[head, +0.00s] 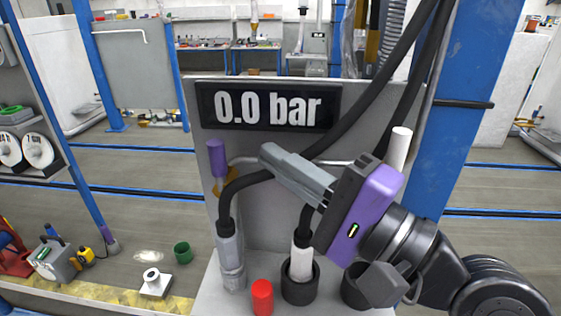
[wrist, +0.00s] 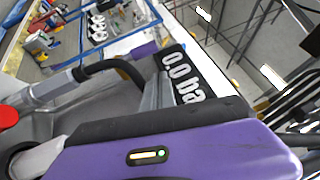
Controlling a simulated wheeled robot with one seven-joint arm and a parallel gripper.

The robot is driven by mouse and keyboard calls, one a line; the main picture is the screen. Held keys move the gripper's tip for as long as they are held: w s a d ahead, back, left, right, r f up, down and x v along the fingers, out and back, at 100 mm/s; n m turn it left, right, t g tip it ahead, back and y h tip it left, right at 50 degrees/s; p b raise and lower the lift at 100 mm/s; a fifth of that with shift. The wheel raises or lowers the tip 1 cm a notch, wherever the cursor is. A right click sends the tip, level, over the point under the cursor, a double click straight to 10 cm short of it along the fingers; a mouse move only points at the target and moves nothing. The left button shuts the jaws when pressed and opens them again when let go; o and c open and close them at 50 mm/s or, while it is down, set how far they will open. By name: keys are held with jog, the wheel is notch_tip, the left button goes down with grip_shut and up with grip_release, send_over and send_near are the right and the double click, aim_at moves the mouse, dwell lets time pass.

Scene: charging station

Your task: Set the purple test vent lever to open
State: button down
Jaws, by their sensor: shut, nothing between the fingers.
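The purple test vent lever (head: 216,158) stands roughly upright at the left side of the grey station panel, below the pressure display (head: 268,106), which reads 0.0 bar. In the wrist view the lever (wrist: 146,49) shows just left of the display. My gripper (head: 268,153) has grey fingers and a purple body. Its fingers are shut and empty. In the head view the fingertips point left toward the lever, a short way to its right, with a visible gap between them. My gripper body hides part of the panel's right side.
Thick black hoses (head: 372,90) loop down in front of the panel near my gripper. A grey nozzle (head: 229,253) and a white nozzle (head: 301,263) stand below. A red cap (head: 262,297) sits at the front of the station ledge. A blue post (head: 460,110) rises at the right.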

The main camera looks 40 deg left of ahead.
jog(key=d+b, duration=0.3)
jog(key=d, duration=0.7)
jog(key=shift+d, duration=0.2)
